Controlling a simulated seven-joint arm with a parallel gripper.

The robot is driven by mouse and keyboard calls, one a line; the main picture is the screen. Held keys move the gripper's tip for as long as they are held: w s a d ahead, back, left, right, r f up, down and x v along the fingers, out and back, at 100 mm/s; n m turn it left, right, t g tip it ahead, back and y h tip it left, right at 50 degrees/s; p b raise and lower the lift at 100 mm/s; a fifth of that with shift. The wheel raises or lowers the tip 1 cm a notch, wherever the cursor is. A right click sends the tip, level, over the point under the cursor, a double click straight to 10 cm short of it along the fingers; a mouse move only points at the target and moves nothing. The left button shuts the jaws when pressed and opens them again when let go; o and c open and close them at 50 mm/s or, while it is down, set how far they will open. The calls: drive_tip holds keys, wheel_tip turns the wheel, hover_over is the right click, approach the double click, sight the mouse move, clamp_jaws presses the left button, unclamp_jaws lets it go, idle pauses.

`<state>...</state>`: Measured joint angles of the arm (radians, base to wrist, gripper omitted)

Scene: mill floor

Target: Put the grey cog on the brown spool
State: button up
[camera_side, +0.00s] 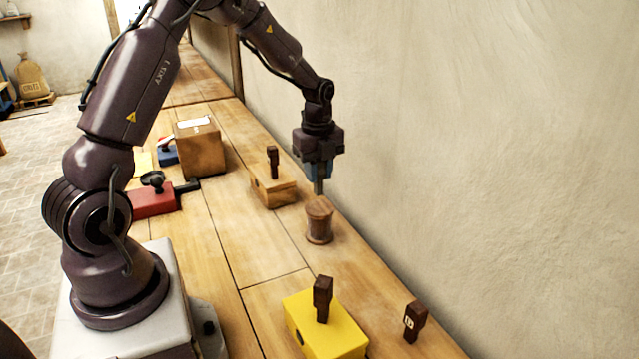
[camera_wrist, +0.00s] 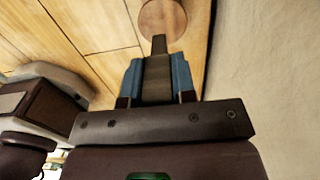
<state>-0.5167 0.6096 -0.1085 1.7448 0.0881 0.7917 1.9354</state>
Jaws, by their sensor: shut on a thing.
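My gripper (camera_side: 318,172) has blue fingers and is shut on a grey, narrow piece, taken as the grey cog (camera_side: 319,187). No teeth can be made out on it. In the wrist view the cog (camera_wrist: 158,75) sits between the blue fingers of my gripper (camera_wrist: 158,80), its narrow end pointing at the spool. The brown spool (camera_side: 319,224) stands upright on the bench, directly below the cog in the side view. Whether they touch is hard to tell. The spool's round top (camera_wrist: 162,18) shows at the upper edge of the wrist view, partly cut off.
A tan block with a dark peg (camera_side: 273,190) stands left of the spool. A yellow block (camera_side: 330,330) and a dark brown piece (camera_side: 415,322) are nearer the camera. A cardboard box (camera_side: 200,150) and red vise-like tool (camera_side: 153,200) stand further left. The wall (camera_side: 480,150) runs along the right.

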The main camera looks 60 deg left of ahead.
sight(320, 194)
drive_tip(key=shift+w+f, duration=0.15)
drive_tip(key=shift+f, duration=1.6)
drive_tip(key=shift+f, duration=0.1)
drive_tip(key=o, duration=0.9)
wheel_tip(320, 194, up, 12)
drive_tip(key=shift+r, duration=0.1)
drive_tip(key=s+d+r+n+t, duration=0.4)
drive_tip(key=s+d+r+n, duration=0.85)
drive_tip(key=d, duration=0.25)
drive_tip(key=s+d+f+n+t, duration=0.1)
drive_tip(key=s+d+n, duration=0.2)
drive_tip(key=s+n, duration=0.2)
drive_tip(key=shift+s+f+t, duration=0.3)
drive_tip(key=shift+s+f, duration=0.1)
drive_tip(key=shift+s, duration=0.55)
